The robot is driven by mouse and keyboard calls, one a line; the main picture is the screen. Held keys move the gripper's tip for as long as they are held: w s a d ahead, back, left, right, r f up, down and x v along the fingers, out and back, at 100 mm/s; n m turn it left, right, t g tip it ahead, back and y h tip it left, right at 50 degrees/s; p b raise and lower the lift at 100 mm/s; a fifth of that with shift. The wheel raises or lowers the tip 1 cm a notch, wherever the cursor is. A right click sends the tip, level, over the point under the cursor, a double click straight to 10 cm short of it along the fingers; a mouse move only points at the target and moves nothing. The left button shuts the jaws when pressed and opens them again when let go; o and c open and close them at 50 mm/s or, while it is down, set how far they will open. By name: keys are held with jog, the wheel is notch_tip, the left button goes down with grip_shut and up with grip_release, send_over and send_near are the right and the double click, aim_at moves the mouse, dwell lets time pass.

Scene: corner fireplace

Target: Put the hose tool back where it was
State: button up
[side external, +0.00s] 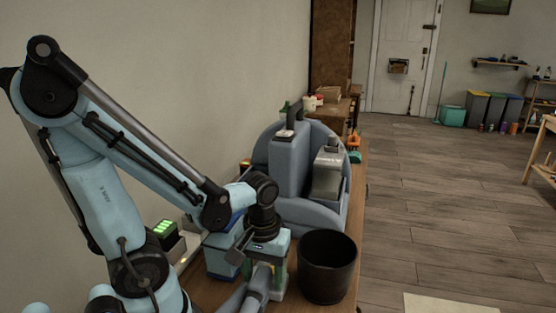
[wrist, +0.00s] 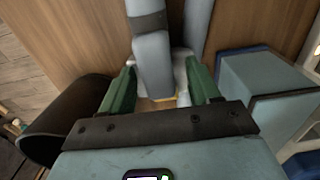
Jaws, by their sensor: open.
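A grey-blue hose tool (wrist: 152,62) with a dark band lies on the wooden table, seen in the wrist view. In the side view a grey-blue piece with a dark band (side external: 258,284), which looks like the same tool, is below my wrist. My gripper (wrist: 160,68) is open, its green fingers on either side of the tool's end, with visible gaps. In the side view my gripper (side external: 268,268) is low over the table, left of a black bucket. A second grey-blue length and a pale piece show beside and behind the tool; how they join is hidden.
The black bucket (side external: 326,266) stands close right of my gripper, and at left in the wrist view (wrist: 62,118). A blue-grey machine (side external: 292,168) stands behind. A blue box (wrist: 258,75) is close on the other side. The wall is left; the table's right edge borders open floor.

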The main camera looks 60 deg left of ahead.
aim_at(264, 268)
jog(key=shift+r, duration=0.15)
jog(key=shift+r, duration=5.9)
jog(key=w+d+m+t, duration=0.1)
jog(key=w+m+t, duration=0.1)
jog(key=w+f+m+t, duration=0.1)
jog(key=w+m+t, duration=0.1)
jog(key=w+m, duration=0.1)
jog(key=w+d+m+t, duration=0.1)
jog(key=w+m+t, duration=0.1)
jog(key=m, duration=0.1)
jog(key=shift+w+d+f+t, duration=0.15)
jog(key=shift+d+f+t, duration=0.15)
jog(key=shift+w+d+r+m+t, duration=0.1)
jog(key=shift+w+m+t, duration=0.2)
jog(key=shift+m, duration=0.2)
